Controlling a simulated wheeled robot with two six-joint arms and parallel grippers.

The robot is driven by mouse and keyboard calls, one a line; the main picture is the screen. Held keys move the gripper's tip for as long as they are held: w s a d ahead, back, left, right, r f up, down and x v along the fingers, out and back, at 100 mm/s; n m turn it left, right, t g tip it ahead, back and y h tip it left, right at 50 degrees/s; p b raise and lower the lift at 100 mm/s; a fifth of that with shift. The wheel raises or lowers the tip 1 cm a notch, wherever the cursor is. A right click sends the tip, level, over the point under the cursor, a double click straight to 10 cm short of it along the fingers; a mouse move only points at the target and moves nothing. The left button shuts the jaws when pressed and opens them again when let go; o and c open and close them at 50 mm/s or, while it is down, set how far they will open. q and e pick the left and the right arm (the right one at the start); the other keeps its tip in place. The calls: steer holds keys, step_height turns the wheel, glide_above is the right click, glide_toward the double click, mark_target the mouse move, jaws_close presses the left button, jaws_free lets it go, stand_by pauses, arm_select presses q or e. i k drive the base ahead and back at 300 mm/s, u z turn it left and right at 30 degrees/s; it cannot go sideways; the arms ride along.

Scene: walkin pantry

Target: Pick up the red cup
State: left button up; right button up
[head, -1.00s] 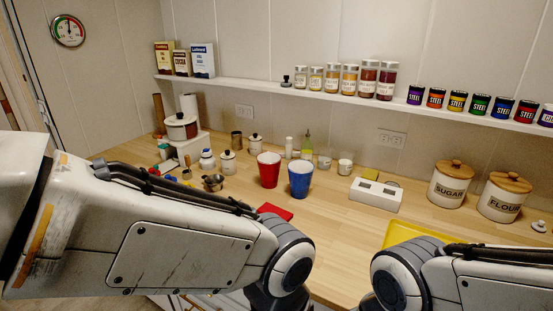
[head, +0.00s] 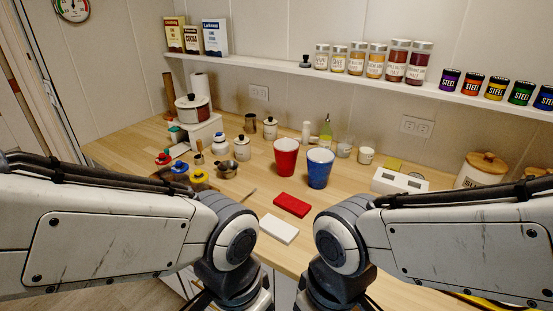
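The red cup (head: 286,160) stands upright on the wooden counter, near the middle of the head view. Its rim and inside look white. A blue cup (head: 318,170) stands upright close to its right side. My left and right arms come in from the two sides at the front, their wrists low in the picture. Both grippers are out of sight below the frame, so their fingers are hidden. Neither arm touches the red cup.
A red block (head: 291,205) and a white block (head: 279,229) lie in front of the cups. A white box (head: 399,181) is to the right. A shelf (head: 300,70) with jars runs above.

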mark_target(286, 159)
steer(key=u, duration=2.15)
steer(key=i, duration=1.45)
steer(key=z, duration=2.5)
steer(key=i, duration=0.5)
steer(key=z, duration=0.1)
